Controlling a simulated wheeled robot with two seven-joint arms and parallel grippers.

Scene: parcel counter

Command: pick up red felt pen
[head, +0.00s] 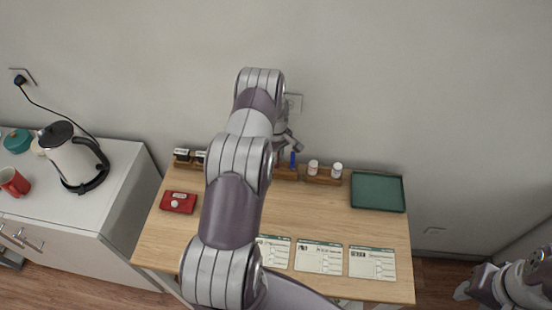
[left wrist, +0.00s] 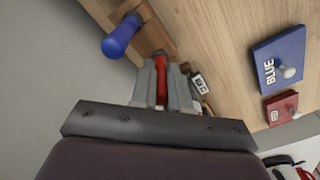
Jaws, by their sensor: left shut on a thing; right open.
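My left gripper (left wrist: 162,85) is shut on the red felt pen (left wrist: 160,66), which shows between its fingers in the left wrist view. In the head view this gripper (head: 287,137) is at the back of the table, above the wooden pen holder (head: 287,174); my arm hides the red pen there. I cannot tell whether the pen's lower end is in the holder. A blue pen (head: 293,158) stands in the holder, beside the gripper; it also shows in the left wrist view (left wrist: 122,36). My right gripper (head: 468,290) is open at the lower right, away from the table.
Two small bottles (head: 325,169) stand right of the pens, with a green tray (head: 377,205) beyond. Stamps (head: 181,155) stand at the back left. A red pad (head: 179,202) lies at left; a blue pad (left wrist: 278,58) shows in the wrist view. Cards (head: 318,256) line the front.

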